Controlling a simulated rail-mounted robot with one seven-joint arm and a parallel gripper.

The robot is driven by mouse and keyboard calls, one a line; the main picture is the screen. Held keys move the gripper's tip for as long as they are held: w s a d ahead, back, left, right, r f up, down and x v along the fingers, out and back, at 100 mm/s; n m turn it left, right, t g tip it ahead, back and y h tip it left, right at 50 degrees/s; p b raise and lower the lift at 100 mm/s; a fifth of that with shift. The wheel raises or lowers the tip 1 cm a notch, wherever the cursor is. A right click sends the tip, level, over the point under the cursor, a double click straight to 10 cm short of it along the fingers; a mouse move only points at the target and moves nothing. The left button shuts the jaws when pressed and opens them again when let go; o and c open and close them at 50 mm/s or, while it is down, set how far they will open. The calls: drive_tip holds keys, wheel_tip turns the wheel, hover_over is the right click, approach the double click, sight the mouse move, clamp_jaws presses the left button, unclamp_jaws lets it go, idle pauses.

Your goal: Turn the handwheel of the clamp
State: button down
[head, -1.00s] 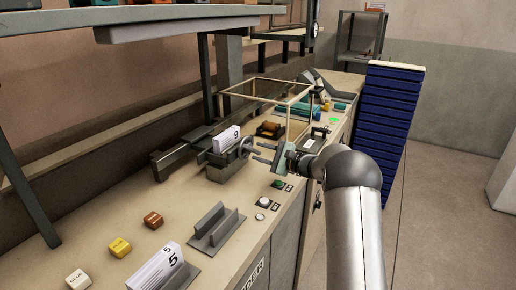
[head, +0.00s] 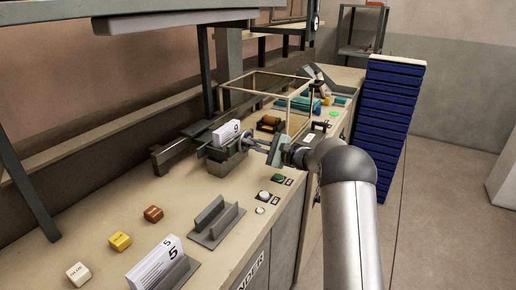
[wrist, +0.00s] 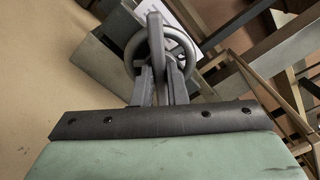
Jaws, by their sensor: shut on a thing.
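The clamp (head: 229,163) is a grey block on the bench in the head view, with a white booklet marked 9 (head: 226,134) standing in it. Its grey handwheel (wrist: 133,50) is a spoked ring at the top of the wrist view, in front of the clamp body (wrist: 96,62). My gripper (head: 258,144) reaches the handwheel from the right in the head view. In the wrist view my gripper's fingers (wrist: 160,85) are shut on the wheel's rim. The fingertips overlap the rim, so the exact contact is partly hidden.
A wooden frame (head: 253,86) stands just behind my gripper. A grey slotted holder (head: 215,222), a booklet marked 5 (head: 160,262) and push buttons (head: 264,195) are nearer on the bench. A dark blue stack (head: 387,130) stands at the right.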

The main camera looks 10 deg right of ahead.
drive_tip(key=shift+f+n+b, duration=0.2)
drive_tip(key=shift+n+b, duration=7.4)
drive_tip(key=shift+b, duration=6.6)
drive_tip(key=c, duration=1.4)
unclamp_jaws()
drive_tip(key=shift+c, duration=0.2)
